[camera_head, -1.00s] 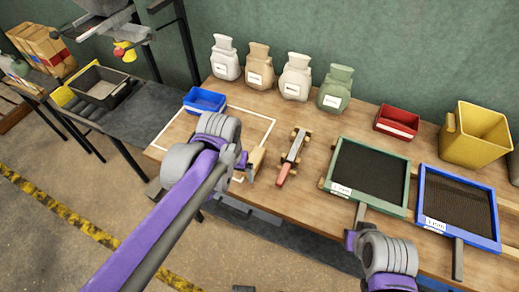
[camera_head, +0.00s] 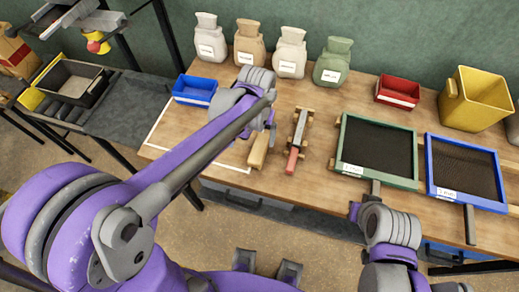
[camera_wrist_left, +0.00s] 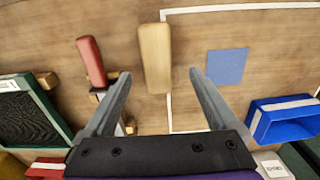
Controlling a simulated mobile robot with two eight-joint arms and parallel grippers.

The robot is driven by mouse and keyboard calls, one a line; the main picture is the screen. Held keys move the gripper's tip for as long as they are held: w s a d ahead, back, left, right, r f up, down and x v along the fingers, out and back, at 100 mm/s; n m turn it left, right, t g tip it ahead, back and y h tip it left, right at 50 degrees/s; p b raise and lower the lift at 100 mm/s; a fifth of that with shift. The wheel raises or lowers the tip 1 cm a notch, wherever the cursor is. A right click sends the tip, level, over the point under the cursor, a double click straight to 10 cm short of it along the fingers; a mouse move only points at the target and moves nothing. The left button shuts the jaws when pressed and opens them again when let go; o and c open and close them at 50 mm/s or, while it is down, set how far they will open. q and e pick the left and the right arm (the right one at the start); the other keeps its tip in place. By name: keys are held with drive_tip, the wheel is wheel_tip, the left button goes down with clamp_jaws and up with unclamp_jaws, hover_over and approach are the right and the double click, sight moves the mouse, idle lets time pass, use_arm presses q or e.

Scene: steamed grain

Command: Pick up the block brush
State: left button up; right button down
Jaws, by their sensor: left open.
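The block brush (camera_head: 258,149), seen as a long tan wooden block, lies on the workbench left of a red-handled tool. In the left wrist view the block (camera_wrist_left: 155,52) lies ahead of and between my open left fingers (camera_wrist_left: 160,76), with no visible grip on it. Any bristles are hidden. In the head view my left gripper (camera_head: 264,122) is over the bench beside the block's far end, partly hidden by its own wrist. My right wrist is low at the right, by the green sieve's handle; its fingers cannot be made out.
The red-handled tool (camera_head: 298,140) rests on wooden supports close to the block. A blue bin (camera_head: 196,91) stands left. A green-framed sieve (camera_head: 342,160) and blue-framed sieve (camera_head: 430,170) lie right. Several labelled sacks line the back. A flat blue square (camera_wrist_left: 227,66) lies beside the block.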

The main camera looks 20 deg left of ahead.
sight(259, 147)
use_arm(q)
drive_tip(key=f, duration=0.6)
drive_tip(key=shift+d+f, duration=0.2)
drive_tip(key=shift+f, duration=0.1)
clamp_jaws()
